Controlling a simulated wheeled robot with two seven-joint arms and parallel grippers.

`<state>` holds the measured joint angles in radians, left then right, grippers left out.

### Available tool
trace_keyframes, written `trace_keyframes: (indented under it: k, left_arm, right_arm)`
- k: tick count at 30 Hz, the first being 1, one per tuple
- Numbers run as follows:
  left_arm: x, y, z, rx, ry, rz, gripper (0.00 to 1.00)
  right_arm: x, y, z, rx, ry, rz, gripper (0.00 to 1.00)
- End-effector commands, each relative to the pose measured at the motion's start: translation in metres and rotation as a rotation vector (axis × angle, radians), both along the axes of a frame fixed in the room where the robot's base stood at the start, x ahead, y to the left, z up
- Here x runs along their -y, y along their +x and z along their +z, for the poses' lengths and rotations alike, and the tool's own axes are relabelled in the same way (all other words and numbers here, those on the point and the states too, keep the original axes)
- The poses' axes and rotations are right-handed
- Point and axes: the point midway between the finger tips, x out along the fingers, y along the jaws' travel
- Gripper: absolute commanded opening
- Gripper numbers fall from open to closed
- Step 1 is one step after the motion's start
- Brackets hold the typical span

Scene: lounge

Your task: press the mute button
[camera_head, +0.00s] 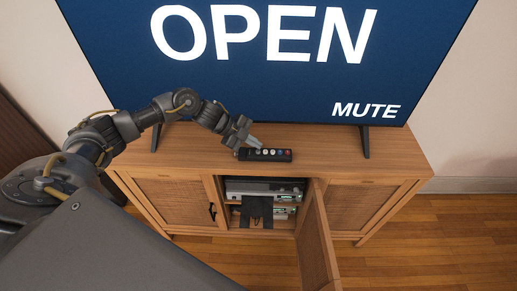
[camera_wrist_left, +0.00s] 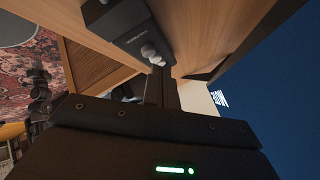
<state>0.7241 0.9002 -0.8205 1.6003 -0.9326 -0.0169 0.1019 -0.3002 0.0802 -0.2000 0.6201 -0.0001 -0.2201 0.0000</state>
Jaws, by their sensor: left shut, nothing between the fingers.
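In the left wrist view the shut fingers (camera_wrist_left: 158,72) reach to pale round buttons on the dark remote (camera_wrist_left: 118,25). I cannot tell whether they touch, and button labels are too small to read. My right gripper is not in view.
The television (camera_head: 270,85) shows "OPEN" in large letters and "MUTE" at lower right. It stands on the cabinet (camera_head: 385,150) close behind the remote. The cabinet's middle door (camera_head: 317,235) hangs open, showing devices on shelves.

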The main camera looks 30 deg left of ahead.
Motion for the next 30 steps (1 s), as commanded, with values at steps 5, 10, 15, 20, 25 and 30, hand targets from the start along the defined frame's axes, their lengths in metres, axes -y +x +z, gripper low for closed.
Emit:
trace_keyframes:
  k: [5, 10, 15, 20, 25, 30]
  left_arm:
    - [0.000, 0.000, 0.000, 0.000, 0.000, 0.000, 0.00]
    - [0.000, 0.000, 0.001, 0.000, 0.000, 0.000, 0.00]
    - [0.000, 0.000, 0.013, 0.000, 0.000, 0.000, 0.00]
    - [0.000, 0.000, 0.030, 0.000, 0.000, 0.000, 0.00]
    - [0.000, 0.000, 0.047, 0.000, 0.000, 0.000, 0.00]
    - [0.000, 0.000, 0.051, 0.000, 0.000, 0.000, 0.00]
  right_arm:
    - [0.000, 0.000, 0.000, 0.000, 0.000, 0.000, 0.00]
    - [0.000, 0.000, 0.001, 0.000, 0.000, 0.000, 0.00]
    - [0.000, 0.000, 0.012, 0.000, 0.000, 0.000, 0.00]
    - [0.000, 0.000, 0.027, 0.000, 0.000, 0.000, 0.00]
    - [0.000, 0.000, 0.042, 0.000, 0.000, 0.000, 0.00]
    - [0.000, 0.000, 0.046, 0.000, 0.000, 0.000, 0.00]
